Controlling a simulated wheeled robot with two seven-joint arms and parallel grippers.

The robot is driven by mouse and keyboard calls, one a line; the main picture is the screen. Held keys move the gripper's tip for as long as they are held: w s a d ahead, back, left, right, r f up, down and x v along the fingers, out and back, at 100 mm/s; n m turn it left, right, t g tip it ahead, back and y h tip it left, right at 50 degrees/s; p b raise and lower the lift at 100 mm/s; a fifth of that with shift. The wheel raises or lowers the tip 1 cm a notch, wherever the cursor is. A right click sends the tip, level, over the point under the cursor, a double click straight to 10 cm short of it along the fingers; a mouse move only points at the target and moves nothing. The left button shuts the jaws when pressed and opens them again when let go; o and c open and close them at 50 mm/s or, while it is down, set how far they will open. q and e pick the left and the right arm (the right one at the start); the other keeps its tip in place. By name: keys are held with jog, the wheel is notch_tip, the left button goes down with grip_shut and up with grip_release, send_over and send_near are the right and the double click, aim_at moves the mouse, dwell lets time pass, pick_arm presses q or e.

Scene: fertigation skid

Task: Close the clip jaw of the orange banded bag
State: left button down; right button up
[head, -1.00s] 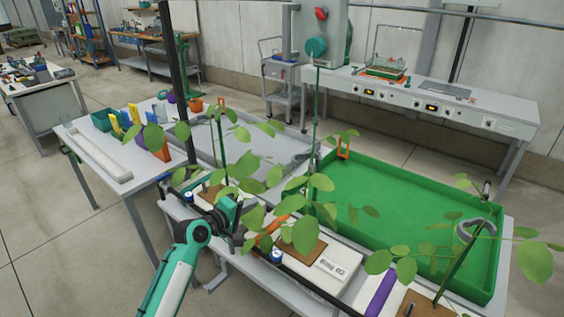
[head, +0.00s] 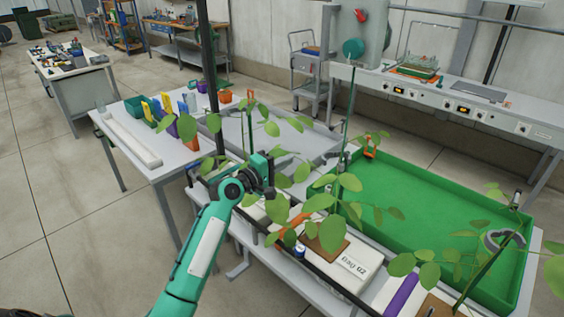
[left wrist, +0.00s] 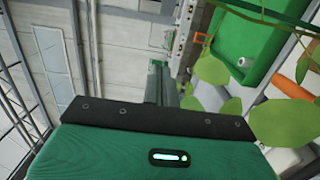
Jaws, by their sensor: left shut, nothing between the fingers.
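The orange banded bag (head: 338,262) is a white slab among plants on the bench; its orange band (head: 288,229) is partly behind leaves. Orange also shows at the right edge of the left wrist view (left wrist: 303,64), probably this band. I cannot make out the clip jaw or tell whether it is open. My left gripper (head: 264,172) is above the bench, up and left of the orange band, near leaves and touching no bag that I can see. My right gripper is not in view.
A green tray (head: 440,225) lies behind the bags. A purple band (head: 401,295) is at the front right. Leafy stems and a dark upright post (head: 211,90) stand close to my left arm. A side table (head: 130,140) with coloured bins is at left.

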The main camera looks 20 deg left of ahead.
pick_arm(q)
jog(key=w+d+p, duration=0.4)
jog(key=d, duration=0.2)
jog(key=shift+w+d, duration=0.2)
jog(key=shift+w, duration=0.15)
